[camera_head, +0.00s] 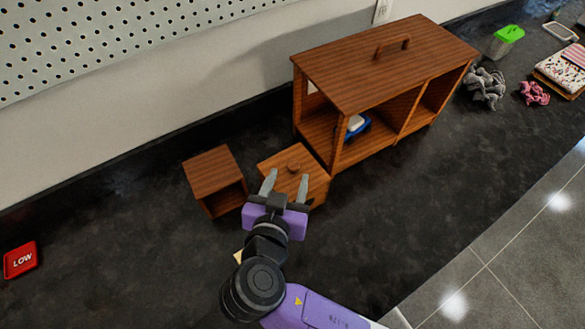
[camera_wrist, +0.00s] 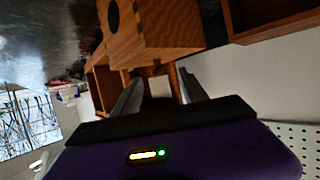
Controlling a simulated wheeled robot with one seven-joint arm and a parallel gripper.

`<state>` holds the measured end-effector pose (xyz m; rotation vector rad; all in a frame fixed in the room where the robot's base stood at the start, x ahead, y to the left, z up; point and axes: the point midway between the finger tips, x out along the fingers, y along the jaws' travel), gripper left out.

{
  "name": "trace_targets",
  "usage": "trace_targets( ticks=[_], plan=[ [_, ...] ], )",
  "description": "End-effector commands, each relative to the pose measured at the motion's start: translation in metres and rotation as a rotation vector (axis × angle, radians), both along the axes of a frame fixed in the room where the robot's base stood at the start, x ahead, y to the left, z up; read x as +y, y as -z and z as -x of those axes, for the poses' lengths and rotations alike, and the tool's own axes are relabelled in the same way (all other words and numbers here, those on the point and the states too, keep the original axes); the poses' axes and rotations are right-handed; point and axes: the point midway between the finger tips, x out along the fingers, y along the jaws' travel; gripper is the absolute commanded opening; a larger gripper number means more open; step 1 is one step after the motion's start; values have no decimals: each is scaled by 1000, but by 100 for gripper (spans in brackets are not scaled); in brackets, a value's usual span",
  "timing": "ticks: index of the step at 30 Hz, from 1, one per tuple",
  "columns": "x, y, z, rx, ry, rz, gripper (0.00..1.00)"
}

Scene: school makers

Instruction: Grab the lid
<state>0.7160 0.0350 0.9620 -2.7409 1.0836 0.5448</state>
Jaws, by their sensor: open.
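I cannot tell whether this top is a separate lid. Contact cannot be told. In the wrist view the wooden box (camera_wrist: 155,38) fills the top middle, with a dark round hole in one face, above the open fingers (camera_wrist: 160,88). A clear container with a green lid (camera_head: 510,33) stands far off at the back right.
A small open wooden cube (camera_head: 212,170) stands left of the box. A large wooden cabinet (camera_head: 390,62) with a top handle stands behind right, a blue item (camera_head: 357,128) inside. Crumpled grey (camera_head: 487,88) and pink (camera_head: 534,93) cloths lie right. The front counter is mostly clear.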

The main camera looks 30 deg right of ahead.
Motion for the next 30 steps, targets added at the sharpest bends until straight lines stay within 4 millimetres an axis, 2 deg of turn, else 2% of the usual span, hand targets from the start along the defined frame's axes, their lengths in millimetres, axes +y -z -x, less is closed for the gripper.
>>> trace_targets(
  ticks=[8, 12, 21, 22, 27, 30],
  plan=[
    [-25, 4, -23, 2, 1, 2, 50],
    [-35, 13, -35, 3, 0, 2, 50],
    [-38, 17, -39, 0, -2, 0, 50],
    [-38, 17, -39, 0, -2, 0, 48],
    [-38, 17, -39, 0, -2, 0, 15],
    [-38, 17, -39, 0, -2, 0, 0]
  ],
)
